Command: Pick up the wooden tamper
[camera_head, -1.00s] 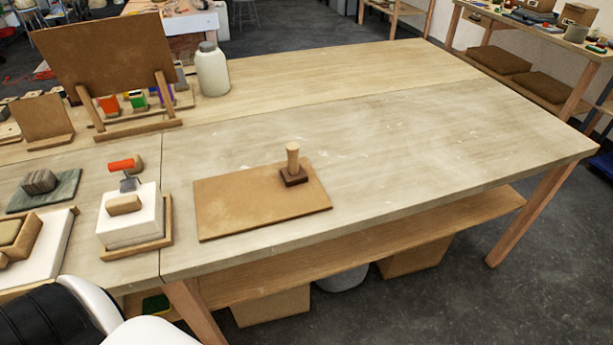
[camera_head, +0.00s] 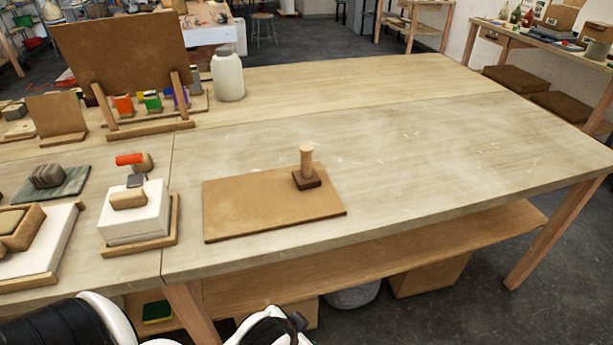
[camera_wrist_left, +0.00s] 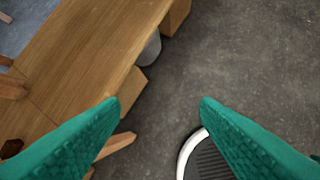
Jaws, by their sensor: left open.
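The wooden tamper (camera_head: 306,167) stands upright in the head view, with a pale round handle on a dark square base. It rests on the right part of a flat brown board (camera_head: 260,222) on the workbench. My left gripper shows in the left wrist view (camera_wrist_left: 158,101) as two teal ribbed fingers spread wide apart, with nothing between them. Beyond them are grey floor and wooden bench parts. In the head view only white and black parts of my arms show at the bottom edge, short of the bench. My right gripper is not in view.
Left of the board stand a white block (camera_head: 135,222) on a wooden tray and a red-handled tool (camera_head: 131,160). A pale jar (camera_head: 228,78) and a large upright brown panel (camera_head: 122,58) stand behind. The bench right of the tamper is clear.

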